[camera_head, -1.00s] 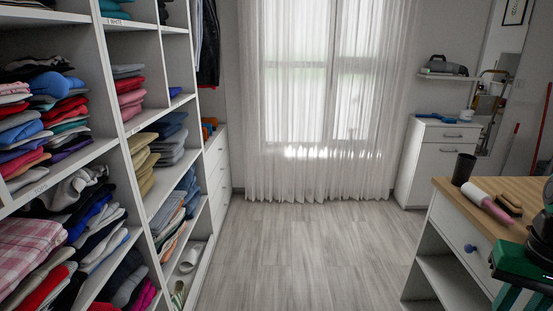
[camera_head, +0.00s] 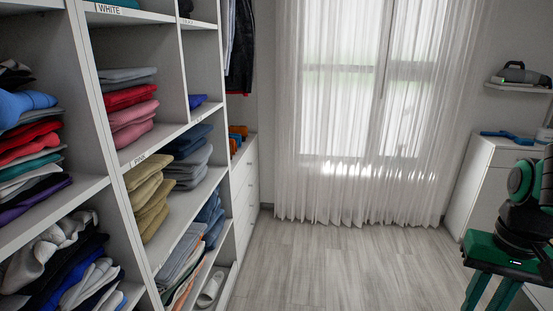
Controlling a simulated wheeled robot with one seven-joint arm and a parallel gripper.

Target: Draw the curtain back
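The white sheer curtain (camera_head: 300,130) hangs full length in front of the bright window (camera_head: 345,100) at the back wall. It covers the whole window and its hem ends just above the floor. Daylight and the window frame show through it. A green and black part of my arm (camera_head: 515,215) shows at the right edge, well in front of the curtain and apart from it.
Cubby shelving (camera_head: 110,190) with folded clothes fills the left side. A white drawer unit (camera_head: 245,185) stands beyond it. A white cabinet (camera_head: 475,185) stands right of the curtain, under a shelf holding a handheld vacuum (camera_head: 520,74). The grey floor (camera_head: 330,265) between is clear.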

